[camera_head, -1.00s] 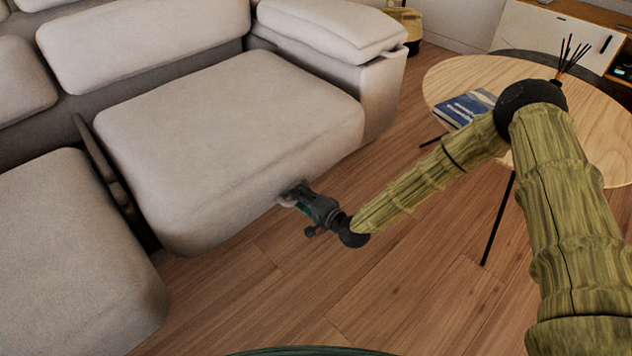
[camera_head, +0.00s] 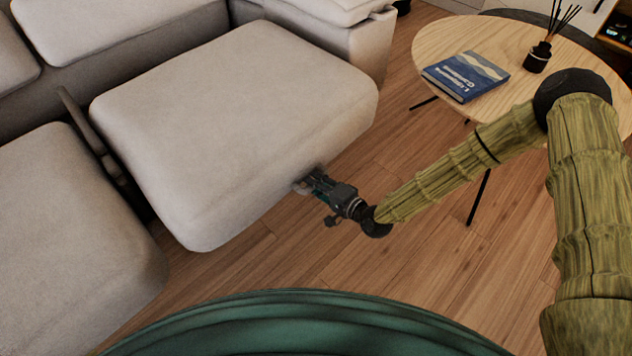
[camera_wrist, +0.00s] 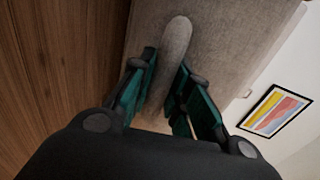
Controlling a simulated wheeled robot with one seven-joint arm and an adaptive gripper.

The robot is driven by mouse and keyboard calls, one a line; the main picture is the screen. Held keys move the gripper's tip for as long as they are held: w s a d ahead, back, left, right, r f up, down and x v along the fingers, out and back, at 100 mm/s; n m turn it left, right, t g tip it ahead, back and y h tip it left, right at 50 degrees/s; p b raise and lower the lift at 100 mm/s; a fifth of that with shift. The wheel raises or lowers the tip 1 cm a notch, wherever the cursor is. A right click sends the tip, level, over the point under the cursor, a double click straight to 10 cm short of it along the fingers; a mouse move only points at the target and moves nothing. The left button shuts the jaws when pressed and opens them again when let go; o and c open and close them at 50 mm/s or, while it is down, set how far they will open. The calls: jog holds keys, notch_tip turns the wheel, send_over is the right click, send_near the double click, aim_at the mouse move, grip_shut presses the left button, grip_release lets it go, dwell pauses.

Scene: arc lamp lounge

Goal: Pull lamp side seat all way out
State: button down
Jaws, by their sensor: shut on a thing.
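The lamp side seat (camera_head: 235,110) is a beige sofa cushion section in the middle of the head view. My gripper (camera_head: 308,184) is at the lower front edge of this seat. In the wrist view my gripper (camera_wrist: 165,95) has its two green fingers on either side of a grey rounded tab (camera_wrist: 174,50) on the seat's front, and is shut on it. The fingertips are partly hidden under the seat's edge in the head view.
A round wooden table (camera_head: 440,45) stands to the right, with a blue book (camera_head: 465,76) and a black reed diffuser (camera_head: 537,57) on it. Its thin dark leg (camera_head: 479,198) reaches the floor near my arm. Wooden floor (camera_head: 340,250) lies open before the seat.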

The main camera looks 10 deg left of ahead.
jog(key=c, duration=1.3)
grip_release()
jog(key=shift+s+d, duration=0.1)
jog(key=shift+d, duration=0.3)
jog(key=shift+a, duration=0.25)
jog(key=shift+d, duration=0.1)
jog(key=v, duration=1.2)
